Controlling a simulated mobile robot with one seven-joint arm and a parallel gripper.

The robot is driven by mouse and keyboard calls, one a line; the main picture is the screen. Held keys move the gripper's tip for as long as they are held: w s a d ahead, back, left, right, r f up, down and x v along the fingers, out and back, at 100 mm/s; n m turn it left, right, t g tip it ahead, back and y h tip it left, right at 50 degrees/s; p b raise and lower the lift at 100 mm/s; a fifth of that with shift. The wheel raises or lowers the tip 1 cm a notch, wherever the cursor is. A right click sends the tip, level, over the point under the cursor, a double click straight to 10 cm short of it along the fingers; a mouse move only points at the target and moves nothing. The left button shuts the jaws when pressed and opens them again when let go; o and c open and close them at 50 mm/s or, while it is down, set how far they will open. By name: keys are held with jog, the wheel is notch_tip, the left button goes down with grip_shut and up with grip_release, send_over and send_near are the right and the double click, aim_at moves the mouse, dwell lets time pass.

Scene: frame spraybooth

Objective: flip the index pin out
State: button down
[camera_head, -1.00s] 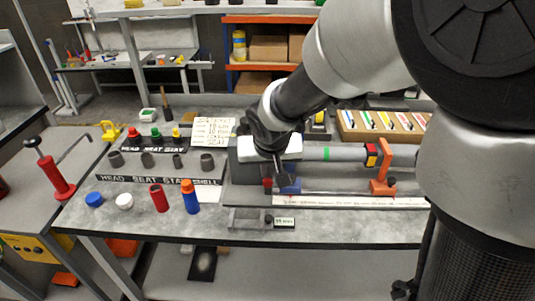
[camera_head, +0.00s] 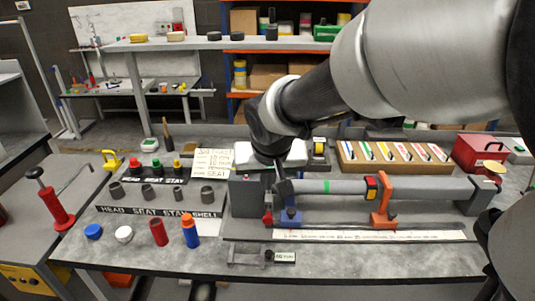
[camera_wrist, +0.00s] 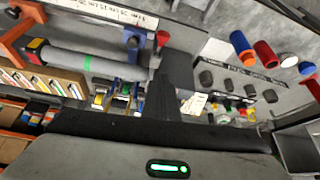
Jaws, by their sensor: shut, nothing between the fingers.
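A grey bench fixture holds a long grey tube (camera_head: 345,187) with a green band. At its left end is a grey block (camera_head: 246,197). A small red part (camera_head: 267,216) and a blue support (camera_head: 291,215) sit below the tube's left end. I cannot tell for sure which part is the index pin; the red part may be it. In the wrist view the red part (camera_wrist: 162,38) shows beside the blue part (camera_wrist: 132,42). My gripper (camera_head: 283,187) is shut and empty, just above the blue support at the tube's left end; contact cannot be told.
An orange stand (camera_head: 383,205) with a black knob is at the tube's right. A ruler strip (camera_head: 370,236) runs in front. Several loose cups and plugs stand left, with a blue-orange plug (camera_head: 190,230) nearest. A marker box (camera_head: 393,157) lies behind.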

jog(key=shift+v, duration=1.85)
jog(key=s+d+r+m+p, duration=0.1)
jog(key=s+d+r+p, duration=0.7)
jog(key=s+d+r, duration=0.3)
jog(key=s+d, duration=0.3)
jog(key=s, duration=0.2)
jog(key=shift+s+d+r+h, duration=0.2)
jog(key=shift+s+h, duration=0.1)
jog(key=shift+s, duration=0.1)
